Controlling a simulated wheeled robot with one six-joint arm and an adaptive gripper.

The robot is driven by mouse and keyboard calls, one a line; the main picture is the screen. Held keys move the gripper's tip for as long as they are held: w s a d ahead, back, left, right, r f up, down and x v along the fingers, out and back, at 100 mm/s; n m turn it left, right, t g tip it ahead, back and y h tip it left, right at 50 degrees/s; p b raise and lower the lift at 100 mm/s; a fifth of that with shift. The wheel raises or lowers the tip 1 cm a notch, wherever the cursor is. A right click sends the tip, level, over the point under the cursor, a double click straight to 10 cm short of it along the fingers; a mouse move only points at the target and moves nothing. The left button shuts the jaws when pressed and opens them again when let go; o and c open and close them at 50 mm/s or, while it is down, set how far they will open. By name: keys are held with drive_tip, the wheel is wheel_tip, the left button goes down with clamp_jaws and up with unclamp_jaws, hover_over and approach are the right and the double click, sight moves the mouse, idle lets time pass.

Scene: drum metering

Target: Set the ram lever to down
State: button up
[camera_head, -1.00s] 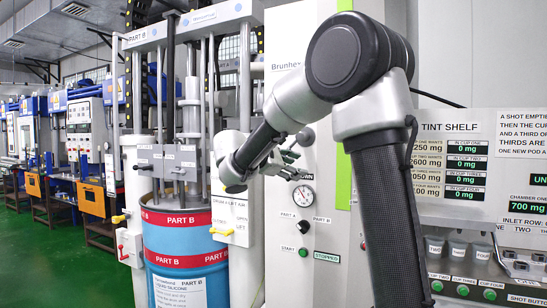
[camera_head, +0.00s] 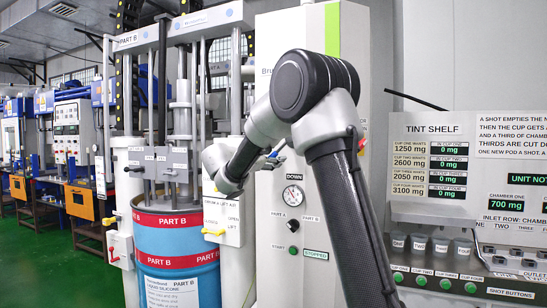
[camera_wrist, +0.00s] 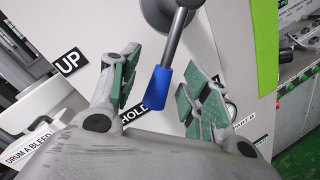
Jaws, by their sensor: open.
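The ram lever (camera_wrist: 175,45) is a grey rod with a blue tip, hanging from a dark round hub in the wrist view. Its blue end lies between my gripper's (camera_wrist: 158,78) two green-padded fingers, with visible gaps on both sides. My gripper is open. The lever tip is close to the HOLD label (camera_wrist: 134,115); the UP label (camera_wrist: 68,61) is to the left. In the head view, the DOWN label (camera_head: 294,177) shows on the white panel beside my gripper (camera_head: 268,160). My wrist and arm hide most of the lever there.
A pressure gauge (camera_head: 293,196) sits below the DOWN label. The blue Part B drum (camera_head: 178,260) stands left of the panel, with a lift air valve plate (camera_head: 222,215) beside it. The tint shelf (camera_head: 432,130) with cups is at the right. Green floor is open at far left.

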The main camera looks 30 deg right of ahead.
drive_tip(key=shift+w+d, duration=0.1)
drive_tip(key=shift+d, duration=0.1)
drive_tip(key=shift+c, duration=0.5)
clamp_jaws()
